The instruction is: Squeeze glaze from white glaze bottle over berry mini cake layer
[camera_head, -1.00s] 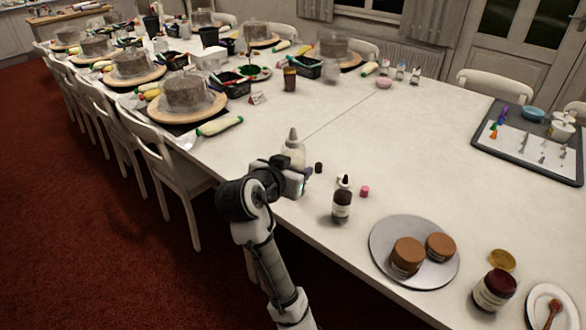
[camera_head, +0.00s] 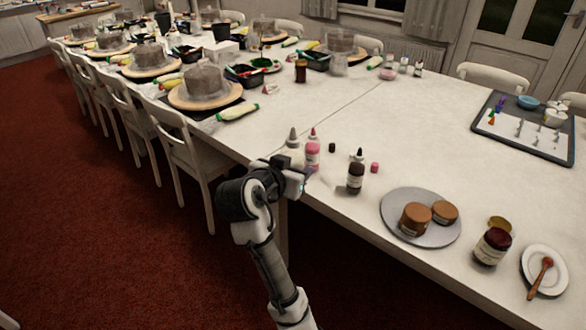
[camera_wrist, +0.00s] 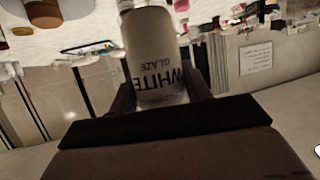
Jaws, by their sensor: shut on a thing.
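The white glaze bottle (camera_head: 293,150), pale with a pointed nozzle, is upright at the near table edge. In the wrist view its label reads WHITE GLAZE (camera_wrist: 155,60), upside down. My gripper (camera_wrist: 158,88) is shut on it, one finger on each side. In the head view my gripper (camera_head: 296,172) hides its lower part, so I cannot tell whether it touches the table. Two small brown cake layers, a nearer one (camera_head: 414,219) and a farther one (camera_head: 445,212), sit on a round grey plate (camera_head: 395,205) to the right. I cannot tell which is berry.
A pink bottle (camera_head: 313,152) stands just right of the white one. A dark bottle (camera_head: 356,173) stands between it and the plate, with small caps (camera_head: 375,167) nearby. A dark red jar (camera_head: 492,246) and a white saucer (camera_head: 550,258) with a spoon lie farther right.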

